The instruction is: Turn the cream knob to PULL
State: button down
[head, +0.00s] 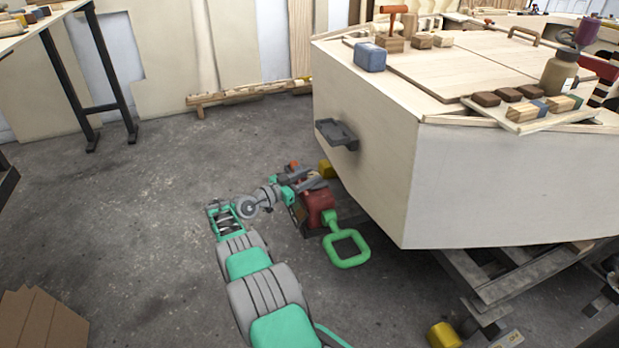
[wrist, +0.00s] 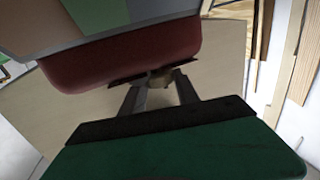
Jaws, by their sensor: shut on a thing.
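A red-cased unit (head: 318,204) with a green loop handle (head: 347,248) stands low beside the pale plywood hull in the head view. My gripper (head: 303,184) reaches to its upper side, and my arm covers part of it. In the wrist view the red casing (wrist: 115,65) fills the upper middle. My gripper's two grey fingers (wrist: 160,88) are shut on a small dull tan-cream piece at the casing's edge, which looks like the cream knob (wrist: 160,77). The knob is mostly hidden and dark, and its setting and any PULL marking cannot be read. It cannot be made out in the head view.
The plywood hull (head: 380,160) stands close on the right, with a grey bracket (head: 337,133) jutting out above my gripper. Yellow blocks (head: 443,336) lie near the hull's supports. Cardboard (head: 38,322) lies at lower left. The grey floor (head: 120,210) to the left is clear.

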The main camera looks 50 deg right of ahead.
jog(key=shift+s+d+f+g, duration=0.1)
jog(key=shift+s+g, duration=0.05)
jog(key=shift+g, duration=0.35)
jog(key=c, duration=1.1)
grip_release()
jog(key=shift+s, duration=0.1)
jog(key=shift+o, duration=1)
jog(key=shift+w, duration=0.25)
jog(key=shift+s+r+n+t, duration=0.15)
jog(key=shift+n+t, duration=0.25)
jog(key=shift+t, duration=0.7)
